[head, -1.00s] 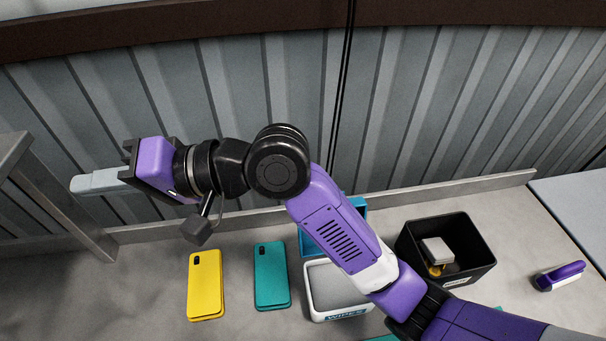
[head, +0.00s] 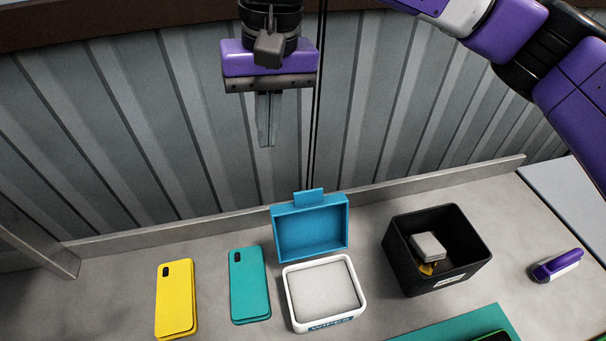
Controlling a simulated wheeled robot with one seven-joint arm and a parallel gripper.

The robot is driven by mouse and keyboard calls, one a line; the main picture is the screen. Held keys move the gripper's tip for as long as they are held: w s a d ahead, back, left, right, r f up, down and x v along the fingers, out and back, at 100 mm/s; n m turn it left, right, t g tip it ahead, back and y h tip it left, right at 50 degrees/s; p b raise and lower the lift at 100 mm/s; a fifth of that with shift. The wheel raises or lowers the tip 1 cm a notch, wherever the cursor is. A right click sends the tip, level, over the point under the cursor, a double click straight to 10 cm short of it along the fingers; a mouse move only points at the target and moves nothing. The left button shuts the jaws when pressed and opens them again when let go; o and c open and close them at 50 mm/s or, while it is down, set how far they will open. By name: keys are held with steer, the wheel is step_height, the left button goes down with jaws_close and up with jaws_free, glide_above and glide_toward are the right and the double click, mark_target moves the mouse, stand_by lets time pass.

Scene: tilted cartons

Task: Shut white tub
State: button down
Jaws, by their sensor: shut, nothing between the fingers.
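The white tub (head: 291,310) stands on the grey counter, with a dark label reading "WIPES" on its front. Its blue lid (head: 311,231) is open, standing up at the tub's back edge with its hollow inner side facing me and a small tab on top. A pale grey surface shows inside the tub. My gripper (head: 267,143) is shut and empty. It points down in front of the corrugated wall, above and a little left of the lid in the picture, apart from it.
A yellow phone (head: 176,298) and a teal phone (head: 249,284) lie left of the tub. A black bin (head: 408,273) with small items stands to the right. A purple-and-white object (head: 558,266) lies further right. A teal mat (head: 462,329) is at the front right.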

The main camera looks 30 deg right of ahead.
steer(key=s+d+f+h+p, duration=0.1)
steer(key=s+f, duration=0.3)
steer(key=f, duration=0.4)
steer(key=shift+d+m+p, duration=0.3)
steer(key=shift+d, duration=0.35)
steer(key=shift+s+d+r, duration=0.1)
steer(key=shift+s, duration=0.05)
